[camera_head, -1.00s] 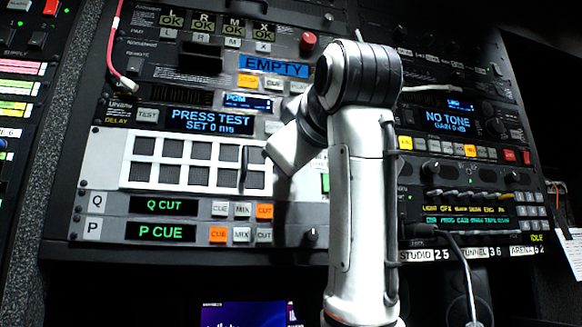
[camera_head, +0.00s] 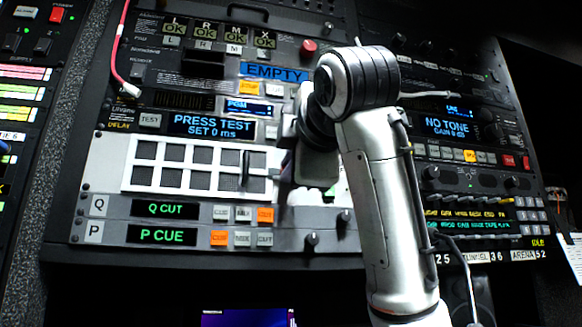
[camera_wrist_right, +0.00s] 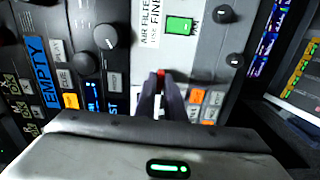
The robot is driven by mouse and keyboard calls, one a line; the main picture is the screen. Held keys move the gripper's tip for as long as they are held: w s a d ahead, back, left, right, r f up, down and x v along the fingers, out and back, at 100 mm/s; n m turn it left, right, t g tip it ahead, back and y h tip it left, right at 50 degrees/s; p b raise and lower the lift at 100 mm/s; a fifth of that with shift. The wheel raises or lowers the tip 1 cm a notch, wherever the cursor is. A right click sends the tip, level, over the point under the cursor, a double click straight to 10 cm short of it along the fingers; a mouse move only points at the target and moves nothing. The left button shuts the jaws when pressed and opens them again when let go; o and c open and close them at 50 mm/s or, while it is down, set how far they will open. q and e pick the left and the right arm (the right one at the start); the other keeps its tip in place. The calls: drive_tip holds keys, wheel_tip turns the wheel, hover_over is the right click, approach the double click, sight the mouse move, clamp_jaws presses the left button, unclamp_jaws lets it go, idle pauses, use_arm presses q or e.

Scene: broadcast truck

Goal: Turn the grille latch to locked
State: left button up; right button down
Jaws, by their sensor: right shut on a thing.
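The white grille panel (camera_head: 127,176) with its dark square openings sits in the rack, left of my right arm in the head view. A dark upright bar (camera_head: 246,168) stands on its right part. My right gripper (camera_wrist_right: 161,82) is against the panel by the grille's right end. In the right wrist view its two dark fingers are closed around a small red-tipped piece, apparently the grille latch (camera_wrist_right: 161,73). Most of the latch is hidden by the fingers, so its angle cannot be told. In the head view my wrist hides it. My left gripper is not in view.
An air filter label (camera_wrist_right: 153,25) and a green indicator (camera_wrist_right: 180,25) lie just beyond the fingertips. Knobs (camera_wrist_right: 105,37) and orange and white buttons (camera_wrist_right: 197,97) are close by. A red cable (camera_head: 117,50) hangs at the upper left.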

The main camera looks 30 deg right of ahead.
drive_tip(key=shift+a+n, duration=0.1)
drive_tip(key=shift+n, duration=0.3)
drive_tip(key=c, duration=1.9)
unclamp_jaws()
drive_tip(key=shift+o, duration=0.2)
drive_tip(key=shift+s, duration=0.1)
